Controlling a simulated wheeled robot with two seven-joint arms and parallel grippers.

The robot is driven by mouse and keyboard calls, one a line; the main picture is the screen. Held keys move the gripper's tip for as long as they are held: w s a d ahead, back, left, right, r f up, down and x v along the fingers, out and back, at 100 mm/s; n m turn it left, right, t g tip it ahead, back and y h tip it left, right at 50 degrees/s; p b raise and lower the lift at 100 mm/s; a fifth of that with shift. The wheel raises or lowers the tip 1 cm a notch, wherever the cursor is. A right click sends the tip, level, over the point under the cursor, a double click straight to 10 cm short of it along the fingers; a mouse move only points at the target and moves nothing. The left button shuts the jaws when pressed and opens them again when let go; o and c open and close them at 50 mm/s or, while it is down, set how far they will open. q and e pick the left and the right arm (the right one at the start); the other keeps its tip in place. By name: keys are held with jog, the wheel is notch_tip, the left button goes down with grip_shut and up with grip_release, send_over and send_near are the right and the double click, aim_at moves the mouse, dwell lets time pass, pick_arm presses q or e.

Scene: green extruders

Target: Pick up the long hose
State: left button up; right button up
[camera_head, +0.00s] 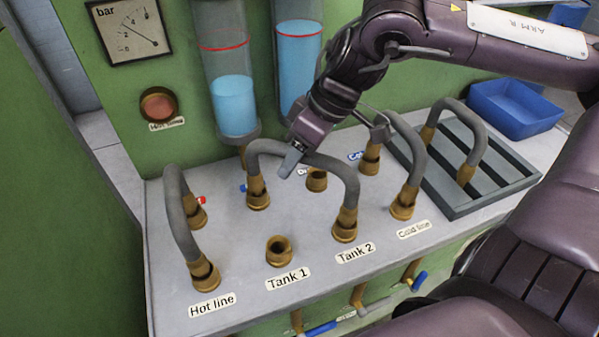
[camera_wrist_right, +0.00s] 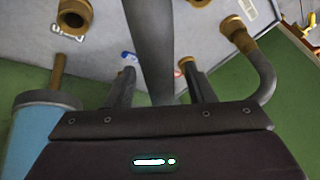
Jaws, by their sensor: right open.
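The long grey hose (camera_head: 318,161) arches between a brass fitting at the back and the Tank 2 fitting (camera_head: 345,228), with brass ends at both. My right gripper (camera_head: 291,160) reaches down over the back part of its arch. In the right wrist view the grey hose (camera_wrist_right: 150,40) passes between the two spread fingers of the gripper (camera_wrist_right: 160,75). The jaws are open, with gaps visible beside the hose. In the head view the far finger is partly hidden. My left gripper is not in view.
A hose (camera_head: 180,225) stands on the left at Hot line, another (camera_head: 413,150) at Cold line. A further hose (camera_head: 475,150) rests on the slotted grey rack (camera_head: 500,190). The Tank 1 fitting (camera_head: 279,250) is empty. Liquid cylinders (camera_head: 233,105) stand behind; a blue bin (camera_head: 515,105) is back right.

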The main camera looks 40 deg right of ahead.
jog(key=shift+f, duration=0.2)
dwell(0.3)
jog(key=shift+c, duration=0.3)
grip_shut()
